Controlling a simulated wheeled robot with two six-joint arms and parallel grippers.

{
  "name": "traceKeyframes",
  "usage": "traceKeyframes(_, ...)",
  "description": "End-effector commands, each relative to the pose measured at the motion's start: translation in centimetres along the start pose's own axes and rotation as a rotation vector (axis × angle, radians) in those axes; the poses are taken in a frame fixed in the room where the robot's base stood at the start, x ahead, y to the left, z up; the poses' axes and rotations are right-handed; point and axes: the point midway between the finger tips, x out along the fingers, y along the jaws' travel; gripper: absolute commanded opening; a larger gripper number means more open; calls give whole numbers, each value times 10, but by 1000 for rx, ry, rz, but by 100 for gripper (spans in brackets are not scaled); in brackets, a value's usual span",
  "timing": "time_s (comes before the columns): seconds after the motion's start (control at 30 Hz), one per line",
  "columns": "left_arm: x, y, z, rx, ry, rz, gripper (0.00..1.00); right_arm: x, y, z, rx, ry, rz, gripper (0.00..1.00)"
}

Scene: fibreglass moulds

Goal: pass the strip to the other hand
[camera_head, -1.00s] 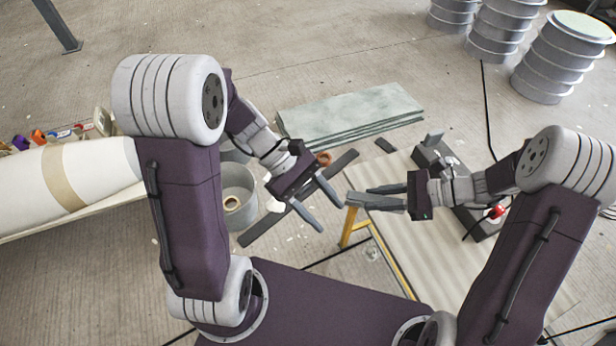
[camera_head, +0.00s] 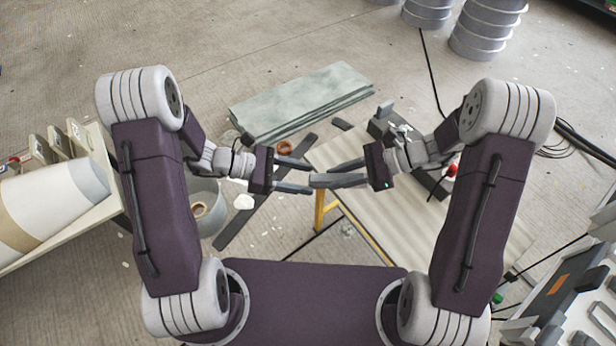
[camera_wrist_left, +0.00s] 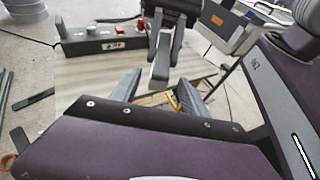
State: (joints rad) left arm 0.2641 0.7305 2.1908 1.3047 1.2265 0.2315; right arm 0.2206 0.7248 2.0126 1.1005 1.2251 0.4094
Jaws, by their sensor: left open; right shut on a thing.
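The strip (camera_head: 326,181) is a short grey bar. My right gripper (camera_head: 345,174) is shut on it, and its free end points left toward my left gripper. My left gripper (camera_head: 312,177) is open, its two fingers pointing right at the strip's free end. In the left wrist view the strip's end (camera_wrist_left: 159,75) shows between the directions of my two spread left fingers (camera_wrist_left: 160,88), around their tips. I cannot tell whether any finger touches it. The part inside my right jaws is hidden.
Below the grippers is a table with a pale ribbed top (camera_head: 420,205) and yellow legs (camera_head: 322,212). A dark control box with a red knob (camera_wrist_left: 140,24) stands on it. Greenish sheets (camera_head: 300,100) lie behind; a grey bucket (camera_head: 208,205) stands left. A shelf with white rolls (camera_head: 45,205) is far left.

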Motion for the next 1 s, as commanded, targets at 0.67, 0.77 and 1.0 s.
traceKeyframes(0.67,25,0,0,1,0,1,3,0,0,0,0,0,0,0)
traceKeyframes(0.77,25,0,0,1,0,1,0,0,0,0,0,0,0,35)
traceKeyframes(1.0,25,0,0,2,0,1,0,0,0,0,0,0,0,52)
